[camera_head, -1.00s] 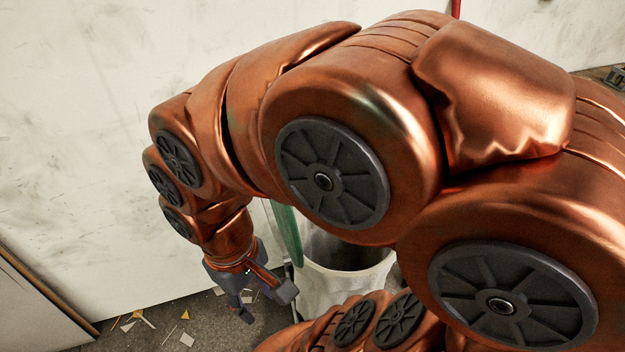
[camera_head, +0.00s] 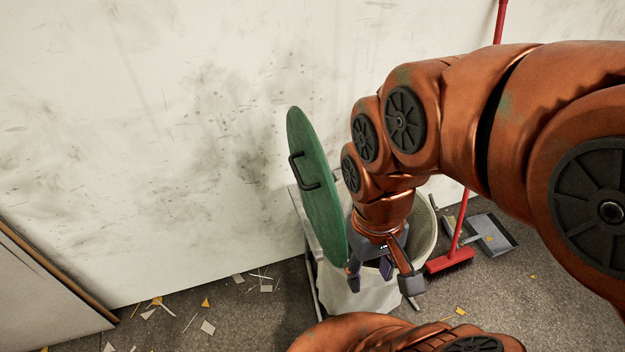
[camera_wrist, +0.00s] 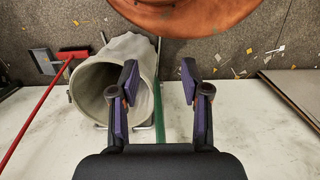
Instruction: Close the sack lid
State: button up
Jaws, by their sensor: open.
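The green round lid (camera_head: 315,190) stands open and nearly upright at the left side of the sack, with its black handle (camera_head: 304,172) facing left. The pale sack (camera_head: 345,292) hangs with its mouth open on a metal stand, partly hidden by my arm. My gripper (camera_head: 382,280) is open and points down in front of the sack, just right of the lid's lower part. In the wrist view the sack (camera_wrist: 90,82) lies left of my gripper (camera_wrist: 160,82). The lid (camera_wrist: 159,115) shows edge-on as a thin green strip between the fingers in the picture; I cannot tell whether they touch it.
A red broom (camera_head: 450,260) and a grey dustpan (camera_head: 492,236) are right of the sack. Paper scraps (camera_head: 208,327) litter the floor. A stained white wall (camera_head: 180,130) stands behind.

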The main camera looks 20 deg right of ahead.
aim_at(310, 164)
jog(key=k, duration=0.5)
jog(key=u, duration=1.5)
jog(key=i, duration=0.35)
jog(key=u, duration=0.2)
